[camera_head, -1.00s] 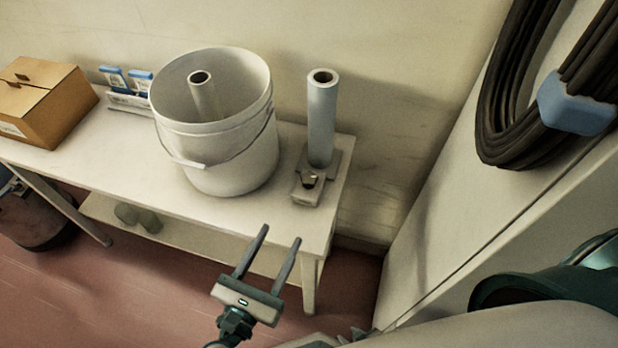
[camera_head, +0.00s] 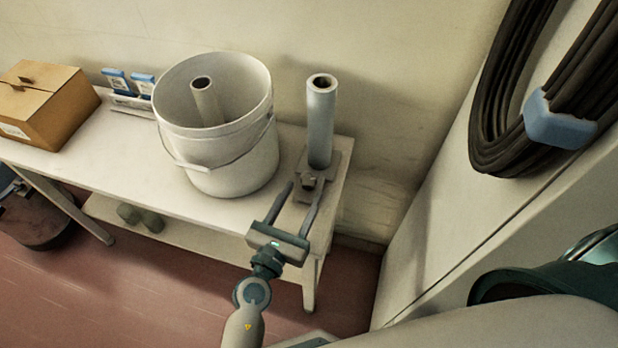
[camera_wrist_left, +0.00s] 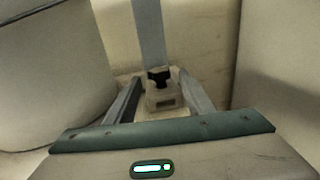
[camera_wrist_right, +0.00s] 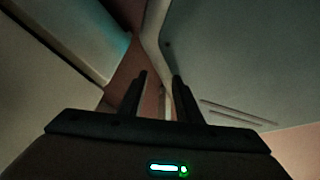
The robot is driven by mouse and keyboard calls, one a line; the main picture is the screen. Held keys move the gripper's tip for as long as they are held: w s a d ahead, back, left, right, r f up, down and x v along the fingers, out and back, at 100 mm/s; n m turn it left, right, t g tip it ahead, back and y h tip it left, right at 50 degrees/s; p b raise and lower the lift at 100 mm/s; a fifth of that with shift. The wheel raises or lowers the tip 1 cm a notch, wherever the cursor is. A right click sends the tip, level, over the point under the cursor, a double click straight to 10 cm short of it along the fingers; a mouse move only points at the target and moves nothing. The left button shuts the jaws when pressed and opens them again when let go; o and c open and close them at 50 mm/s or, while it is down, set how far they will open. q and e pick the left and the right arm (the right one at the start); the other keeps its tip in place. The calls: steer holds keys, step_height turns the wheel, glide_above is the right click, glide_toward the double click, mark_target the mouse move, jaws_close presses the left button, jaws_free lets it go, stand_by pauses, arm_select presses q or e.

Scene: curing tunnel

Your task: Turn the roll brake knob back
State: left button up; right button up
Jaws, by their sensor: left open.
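The brake knob (camera_head: 309,182) is a small dark piece on the block at the foot of an upright grey roll (camera_head: 320,125), near the right end of the white table. In the left wrist view the dark knob (camera_wrist_left: 159,77) sits on top of a pale block, between my fingers and a little beyond them. My left gripper (camera_head: 305,190) is open, with its fingertips close in front of the block, one to each side. I cannot tell whether they touch it. My right gripper (camera_wrist_right: 160,77) shows only in its own wrist view, fingers apart and nothing between them.
A large white bucket (camera_head: 225,160) with a tube inside stands just left of the block. A cardboard box (camera_head: 40,105) lies at the table's left end. The wall is behind the roll. A panel with black cable (camera_head: 500,130) is at the right.

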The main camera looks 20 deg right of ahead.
mark_target(305, 189)
arm_select(q)
steer(key=x, duration=0.4)
steer(key=shift+w+d, duration=0.3)
steer(key=shift+w, duration=0.1)
arm_select(e)
steer(key=shift+s+d, duration=0.3)
steer(key=shift+s, duration=0.15)
steer(key=shift+s+f, duration=0.1)
steer(key=shift+s, duration=0.1)
arm_select(q)
steer(key=c, duration=1)
arm_select(e)
steer(key=shift+s, duration=0.1)
arm_select(q)
steer(key=shift+c, duration=0.2)
